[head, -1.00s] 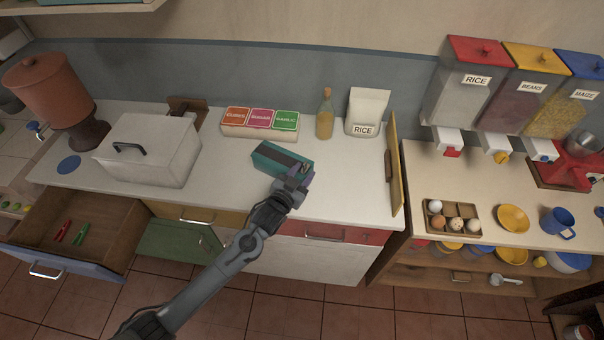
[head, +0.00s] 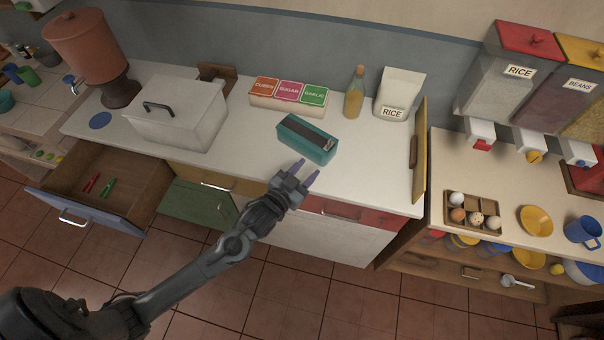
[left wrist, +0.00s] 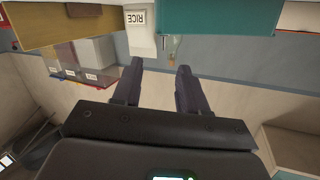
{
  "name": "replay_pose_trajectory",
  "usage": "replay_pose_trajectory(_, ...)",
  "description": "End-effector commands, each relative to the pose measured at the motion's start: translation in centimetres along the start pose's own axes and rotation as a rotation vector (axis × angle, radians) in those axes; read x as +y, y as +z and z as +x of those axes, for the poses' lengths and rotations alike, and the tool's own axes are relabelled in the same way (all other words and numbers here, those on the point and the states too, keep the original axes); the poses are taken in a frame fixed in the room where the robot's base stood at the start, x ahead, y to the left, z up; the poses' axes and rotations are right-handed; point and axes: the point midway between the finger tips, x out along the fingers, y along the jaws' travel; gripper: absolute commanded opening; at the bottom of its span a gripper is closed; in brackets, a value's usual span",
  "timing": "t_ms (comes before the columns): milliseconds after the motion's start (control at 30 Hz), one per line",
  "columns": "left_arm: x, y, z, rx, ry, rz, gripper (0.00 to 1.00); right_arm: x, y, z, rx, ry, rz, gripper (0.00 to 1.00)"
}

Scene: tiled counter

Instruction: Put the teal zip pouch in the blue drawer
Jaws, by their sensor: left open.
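The teal zip pouch (head: 307,142) lies on the white counter, with a dark strip along its top. In the left wrist view the pouch (left wrist: 215,20) shows at the top, beyond the fingertips. My left gripper (head: 309,170) is open and empty, just in front of the pouch near the counter's front edge. Its two fingers also show in the left wrist view (left wrist: 160,72). The blue drawer (head: 85,220) is pulled open at the left. A red and a green peg-like item lie inside it. My right gripper is not in view.
A white lidded box (head: 178,115) stands on the counter between the drawer side and the pouch. Labelled boxes (head: 289,93), a bottle (head: 354,92) and a rice bag (head: 400,95) stand behind the pouch. An upright yellow panel (head: 420,150) bounds the counter at the right.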

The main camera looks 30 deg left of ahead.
Motion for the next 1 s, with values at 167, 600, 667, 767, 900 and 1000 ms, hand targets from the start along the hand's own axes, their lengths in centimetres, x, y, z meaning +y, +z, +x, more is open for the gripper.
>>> replay_pose_trajectory(167,0.0,0.0,-1.3,-0.001,0.000,0.000,0.42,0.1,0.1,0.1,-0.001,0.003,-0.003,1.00)
replay_pose_trajectory(600,3.5,5.3,-9.5,-0.484,0.079,-0.070,0.42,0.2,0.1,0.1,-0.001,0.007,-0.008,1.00)
replay_pose_trajectory(667,4.0,6.2,-11.9,-0.593,0.097,-0.076,0.42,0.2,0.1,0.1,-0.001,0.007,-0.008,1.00)
replay_pose_trajectory(767,4.6,7.3,-15.9,-0.760,0.125,-0.080,0.42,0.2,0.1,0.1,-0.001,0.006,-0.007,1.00)
replay_pose_trajectory(900,5.0,8.0,-20.6,-0.942,0.154,-0.075,0.42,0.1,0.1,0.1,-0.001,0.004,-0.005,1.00)
replay_pose_trajectory(1000,5.0,8.2,-22.9,-1.026,0.165,-0.071,0.53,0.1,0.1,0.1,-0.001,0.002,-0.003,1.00)
